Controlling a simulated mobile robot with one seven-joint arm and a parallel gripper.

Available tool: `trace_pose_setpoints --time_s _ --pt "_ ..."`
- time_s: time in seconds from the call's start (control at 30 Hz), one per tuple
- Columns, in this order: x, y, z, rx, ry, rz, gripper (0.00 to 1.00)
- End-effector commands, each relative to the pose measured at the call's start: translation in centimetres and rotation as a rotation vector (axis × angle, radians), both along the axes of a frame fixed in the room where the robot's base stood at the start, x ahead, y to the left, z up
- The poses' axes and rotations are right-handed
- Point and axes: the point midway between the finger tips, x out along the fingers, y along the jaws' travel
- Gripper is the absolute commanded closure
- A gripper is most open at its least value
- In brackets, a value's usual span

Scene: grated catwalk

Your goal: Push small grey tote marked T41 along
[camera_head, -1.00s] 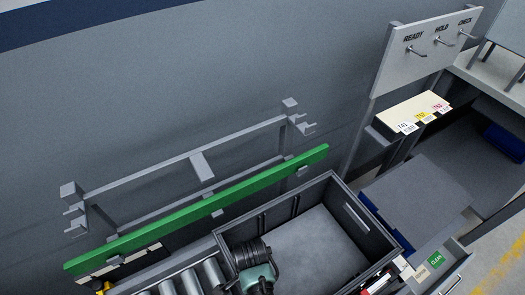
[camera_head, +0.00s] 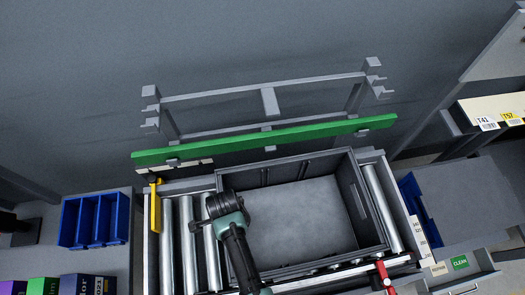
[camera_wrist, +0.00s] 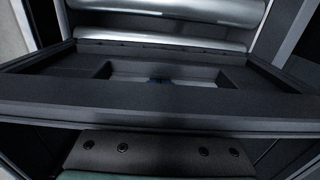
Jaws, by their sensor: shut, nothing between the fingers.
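A dark grey open tote (camera_head: 361,205) sits on the roller conveyor and looks empty. I see no T41 mark on it in these views. My gripper (camera_head: 224,205) is shut and empty at the tote's left end wall. The arm hides part of that wall, and I cannot tell whether the gripper touches it. The wrist view shows a tote wall with a slot-like opening (camera_wrist: 165,110) close in front of the gripper's bolted dark plate (camera_wrist: 160,150). The fingertips are not clear there.
Bare rollers (camera_head: 187,245) lie left of the tote, with a few (camera_head: 382,210) to its right. A green rail (camera_head: 265,141) runs behind. A yellow handle (camera_head: 155,208) and blue bins (camera_head: 95,220) are left. A red-topped part (camera_head: 382,275) stands front right. A T41 tag (camera_head: 487,123) marks a shelf.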

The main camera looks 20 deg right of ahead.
Motion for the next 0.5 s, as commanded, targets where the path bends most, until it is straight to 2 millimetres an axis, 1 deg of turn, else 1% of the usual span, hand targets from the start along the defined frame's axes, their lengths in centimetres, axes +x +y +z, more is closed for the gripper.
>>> trace_pose_setpoints --time_s 0.03,0.5 --pt "0.4 1.7 0.0 0.0 0.0 0.01 1.0" --pt "3.7 15.5 -0.5 -0.001 -0.003 0.01 1.0"
